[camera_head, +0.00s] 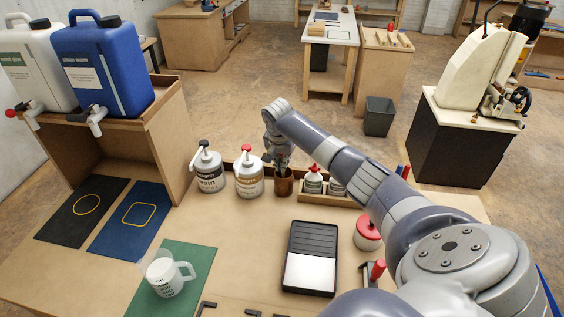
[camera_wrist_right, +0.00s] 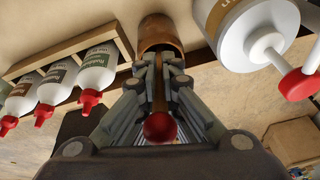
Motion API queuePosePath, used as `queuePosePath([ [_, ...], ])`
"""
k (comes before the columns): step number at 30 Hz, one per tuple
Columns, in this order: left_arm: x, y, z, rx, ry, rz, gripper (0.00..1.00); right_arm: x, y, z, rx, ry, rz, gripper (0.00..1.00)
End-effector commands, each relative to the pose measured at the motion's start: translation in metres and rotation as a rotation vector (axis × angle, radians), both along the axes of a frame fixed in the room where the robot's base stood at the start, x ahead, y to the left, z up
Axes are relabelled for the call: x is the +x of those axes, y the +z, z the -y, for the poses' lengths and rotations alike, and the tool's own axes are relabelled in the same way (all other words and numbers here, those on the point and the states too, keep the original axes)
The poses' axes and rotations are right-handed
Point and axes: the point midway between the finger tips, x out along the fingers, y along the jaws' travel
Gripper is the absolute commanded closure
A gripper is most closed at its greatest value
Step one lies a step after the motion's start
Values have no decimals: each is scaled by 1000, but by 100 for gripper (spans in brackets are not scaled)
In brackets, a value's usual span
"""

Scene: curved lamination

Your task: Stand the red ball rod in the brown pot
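The brown pot (camera_head: 284,186) stands upright at the back of the bench, between a white pump bottle and a bottle rack. My right gripper (camera_head: 282,160) is just above it, pointing down. In the right wrist view, the gripper (camera_wrist_right: 160,78) is shut on the red ball rod (camera_wrist_right: 160,126), whose red ball is nearest the camera. The rod runs between the fingers toward the mouth of the brown pot (camera_wrist_right: 160,30). The fingers hide its far end, so I cannot tell how deep it sits. My left gripper is not in view.
Two pump bottles (camera_head: 249,178) stand close left of the pot. A wooden rack (camera_head: 318,196) with red-capped bottles stands close right. Bare bench lies between mug and tray.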

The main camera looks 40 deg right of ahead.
Motion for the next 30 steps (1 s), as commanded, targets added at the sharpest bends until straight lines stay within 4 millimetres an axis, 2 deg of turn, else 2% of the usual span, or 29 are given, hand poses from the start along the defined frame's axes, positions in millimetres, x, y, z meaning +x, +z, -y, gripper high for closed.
queuePosePath([
  [3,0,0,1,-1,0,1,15,0,0,0,0,0,0,100],
  [6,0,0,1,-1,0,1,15,0,0,0,0,0,0,75],
  [7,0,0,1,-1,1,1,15,0,0,0,0,0,0,72],
  [16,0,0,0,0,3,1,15,0,0,0,0,0,0,72],
  [20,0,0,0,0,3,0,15,-1,6,-1,1,-1,1,72],
  [25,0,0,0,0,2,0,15,-5,29,-7,0,1,2,72],
  [30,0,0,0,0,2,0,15,-11,65,-16,-1,1,5,72],
])
